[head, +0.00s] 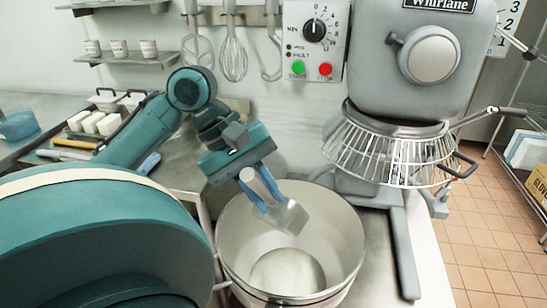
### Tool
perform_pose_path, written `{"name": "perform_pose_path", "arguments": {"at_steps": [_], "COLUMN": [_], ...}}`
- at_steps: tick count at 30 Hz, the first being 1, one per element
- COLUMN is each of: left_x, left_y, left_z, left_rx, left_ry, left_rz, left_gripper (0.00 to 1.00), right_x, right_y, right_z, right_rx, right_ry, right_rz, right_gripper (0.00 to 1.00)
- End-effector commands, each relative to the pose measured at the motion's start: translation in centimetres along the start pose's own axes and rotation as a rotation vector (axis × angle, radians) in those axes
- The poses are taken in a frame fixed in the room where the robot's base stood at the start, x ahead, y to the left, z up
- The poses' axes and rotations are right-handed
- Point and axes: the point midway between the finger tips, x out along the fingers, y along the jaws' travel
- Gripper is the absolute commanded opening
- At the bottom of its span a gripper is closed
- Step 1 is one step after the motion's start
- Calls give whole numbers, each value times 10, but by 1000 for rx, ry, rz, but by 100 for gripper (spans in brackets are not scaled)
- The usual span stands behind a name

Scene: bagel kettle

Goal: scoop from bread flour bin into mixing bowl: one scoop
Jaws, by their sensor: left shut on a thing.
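A pale round patch of flour (287,272) lies at the bowl's bottom. No bread flour bin can be made out. My right gripper is not in view.
The grey mixer (420,65) with its wire guard (388,155) stands right of and behind the bowl. Whisks (233,58) hang on the wall. Several white blocks (94,122) lie on the left counter. Tiled floor (490,240) is open at right.

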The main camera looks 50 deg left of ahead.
Motion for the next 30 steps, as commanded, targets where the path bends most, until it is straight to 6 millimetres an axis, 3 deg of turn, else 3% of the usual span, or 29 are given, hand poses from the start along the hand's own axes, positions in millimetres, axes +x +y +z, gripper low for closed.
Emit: {"name": "perform_pose_path", "arguments": {"at_steps": [3,12,23,27,30], "left_x": [10,13,8,14,19], "left_y": [-16,-26,-26,-30,-36], "left_z": [6,10,14,12,13], "left_rx": [52,101,109,115,129], "left_ry": [56,106,114,123,137], "left_rz": [66,118,125,135,151], "left_gripper": [0,0,0,0,0], "right_x": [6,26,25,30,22], "right_y": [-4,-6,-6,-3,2], "right_z": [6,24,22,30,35], "right_rx": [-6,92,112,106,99], "right_ry": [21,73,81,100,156], "right_rz": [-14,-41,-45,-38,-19], "right_gripper": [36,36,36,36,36]}}
